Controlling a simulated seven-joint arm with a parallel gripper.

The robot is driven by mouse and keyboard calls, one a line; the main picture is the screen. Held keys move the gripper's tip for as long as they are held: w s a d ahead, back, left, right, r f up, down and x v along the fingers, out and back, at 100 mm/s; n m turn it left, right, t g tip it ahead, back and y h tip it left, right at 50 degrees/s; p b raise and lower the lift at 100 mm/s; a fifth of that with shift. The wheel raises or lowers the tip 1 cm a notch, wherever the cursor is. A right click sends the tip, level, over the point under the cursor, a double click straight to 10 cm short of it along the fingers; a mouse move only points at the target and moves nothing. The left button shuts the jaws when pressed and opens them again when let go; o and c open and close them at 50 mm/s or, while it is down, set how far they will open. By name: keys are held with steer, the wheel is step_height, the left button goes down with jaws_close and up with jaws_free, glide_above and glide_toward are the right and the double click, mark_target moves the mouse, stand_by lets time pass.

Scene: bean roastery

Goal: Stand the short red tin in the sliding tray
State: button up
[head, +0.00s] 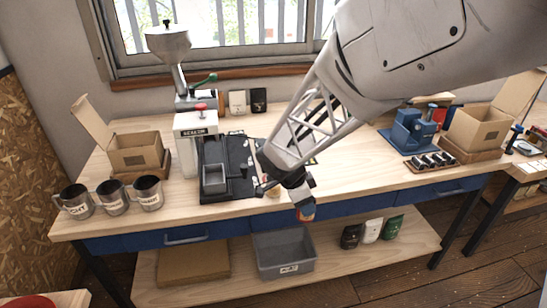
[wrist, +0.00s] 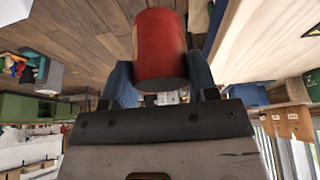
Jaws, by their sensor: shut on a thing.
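The short red tin (wrist: 160,48) is between the two blue fingers of my gripper (wrist: 162,85) in the wrist view. My gripper is shut on it. In the head view my gripper (head: 303,198) hangs at the front edge of the bench, and a little of the red tin (head: 307,214) shows below it. A dark unit (head: 240,165) stands on the bench to the left of my gripper, with a small square grey tray (head: 214,178) at its front left. I cannot tell for certain whether this is the sliding tray. My arm hides the unit's right part.
Several mugs (head: 115,198) and an open cardboard box (head: 136,150) stand at the bench's left. A grinder (head: 195,125) stands behind the tray. A blue machine (head: 410,130) is at the right. A grey bin (head: 284,254) and bags (head: 372,230) stand on the lower shelf.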

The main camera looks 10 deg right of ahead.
steer(key=w+d+r+n+t+y, duration=0.15)
steer(key=w+r+n, duration=0.35)
steer(key=w, duration=0.7)
steer(key=w+d+r+n+t+y, duration=0.1)
steer(key=w+r+n+t+y, duration=0.1)
steer(key=w+n, duration=0.7)
steer(key=w+d+r+n+t+y, duration=0.1)
steer(key=w+r+n, duration=0.3)
steer(key=w, duration=1)
steer(key=s+a+f+m+h, duration=0.1)
steer(key=s+a+m, duration=0.3)
steer(key=a, duration=0.5)
steer(key=s+a+f+m+g+h, duration=0.1)
steer(key=s+a+f+m, duration=0.2)
steer(key=a, duration=0.7)
steer(key=s+a+f+m+g+h, duration=0.1)
steer(key=s+a+f+m+h, duration=0.1)
steer(key=s+a+m, duration=0.3)
steer(key=a+f, duration=0.1)
steer(key=a, duration=0.3)
steer(key=shift+a, duration=0.2)
steer(key=shift+f, duration=0.2)
steer(key=shift+f, duration=2.55)
